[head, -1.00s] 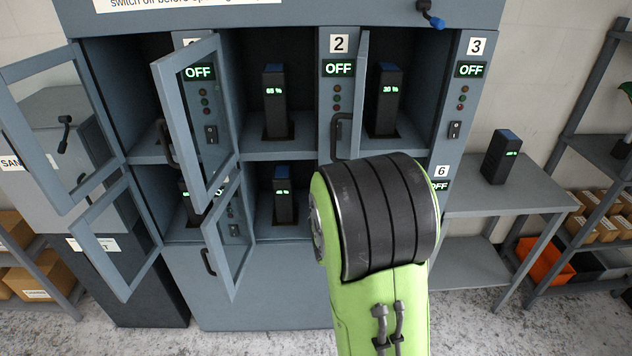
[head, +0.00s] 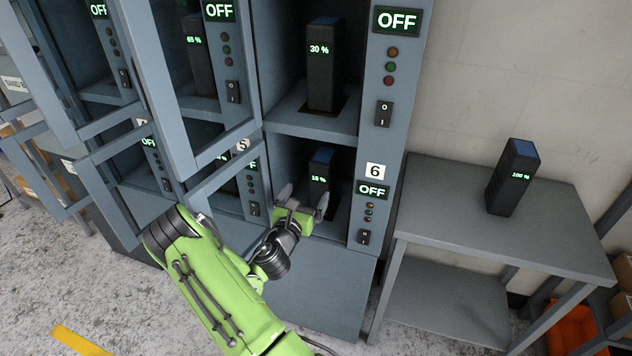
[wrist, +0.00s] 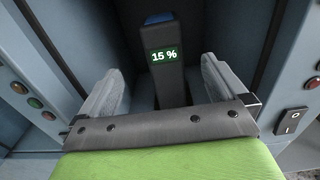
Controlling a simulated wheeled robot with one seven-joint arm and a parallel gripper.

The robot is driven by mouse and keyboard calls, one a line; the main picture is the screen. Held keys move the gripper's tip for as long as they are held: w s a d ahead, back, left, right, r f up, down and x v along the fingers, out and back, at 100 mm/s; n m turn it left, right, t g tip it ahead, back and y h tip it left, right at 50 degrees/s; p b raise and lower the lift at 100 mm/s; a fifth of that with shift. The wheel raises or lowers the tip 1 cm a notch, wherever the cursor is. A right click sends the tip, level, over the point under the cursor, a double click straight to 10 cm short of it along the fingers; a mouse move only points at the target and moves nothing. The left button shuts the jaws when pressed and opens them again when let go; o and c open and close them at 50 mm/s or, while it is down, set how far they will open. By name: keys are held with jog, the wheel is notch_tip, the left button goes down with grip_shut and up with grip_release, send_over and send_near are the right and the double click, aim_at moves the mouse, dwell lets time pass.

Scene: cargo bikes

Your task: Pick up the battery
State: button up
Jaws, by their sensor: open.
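A dark battery with a blue top (head: 320,175) stands upright in lower bay 6. In the wrist view the battery (wrist: 167,75) reads 15 % and stands straight ahead between my finger lines. My gripper (head: 303,203) is open and empty at the front of that bay. In the wrist view the two grey fingers of my gripper (wrist: 163,85) sit left and right of the battery's lower part, and the battery appears beyond them. I cannot tell how far the tips reach along its sides. The battery's foot is partly hidden behind the gripper.
A 30 % battery (head: 321,75) stands in the bay above, and a 65 % battery (head: 198,60) further left. A 100 % battery (head: 511,180) stands on the grey side table (head: 450,225). Open glazed doors crowd the left. A switch (wrist: 291,120) is close right of my gripper.

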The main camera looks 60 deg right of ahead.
aim_at(324, 160)
jog(key=d, duration=0.4)
jog(key=w+d, duration=0.1)
jog(key=d, duration=0.4)
jog(key=d+r, duration=0.1)
jog(key=d, duration=0.4)
jog(key=shift+w+d+p, duration=0.2)
jog(key=shift+w+p, duration=0.15)
jog(key=shift+p, duration=0.05)
jog(key=shift+w+d+f, duration=0.1)
jog(key=shift+w+d, duration=0.1)
jog(key=shift+d, duration=0.2)
grip_shut()
jog(key=shift+r, duration=0.2)
